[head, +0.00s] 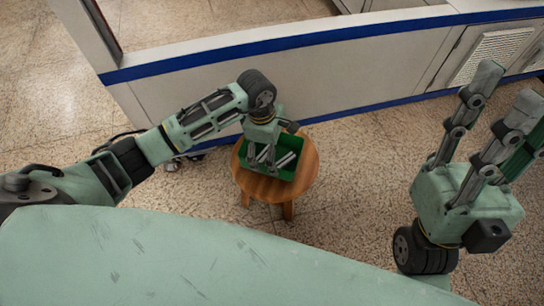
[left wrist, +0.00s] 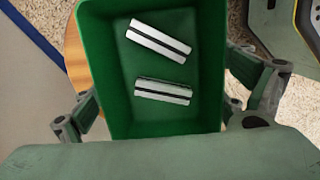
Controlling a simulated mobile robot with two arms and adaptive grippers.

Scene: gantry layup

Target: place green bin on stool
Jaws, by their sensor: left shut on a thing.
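The green bin (head: 287,168) is at the round wooden stool (head: 256,188), over its top. Whether its base touches the wood cannot be told. My left gripper (head: 264,150) reaches down over the bin. In the left wrist view its fingers are on both side walls of the bin (left wrist: 108,100), shut on it. Two silver bars with dark stripes (left wrist: 160,40) lie inside the bin. A strip of the stool (left wrist: 75,60) shows beside the bin in that view. My right gripper (head: 500,105) is at the right, fingers upward and spread, empty and apart from the stool.
A long white cabinet with blue bands (head: 330,80) runs behind the stool. A vent grille (head: 495,52) is on its right part. The speckled floor (head: 360,190) is clear right of the stool. A dark cable and caster (head: 172,165) are near the cabinet, left of the stool.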

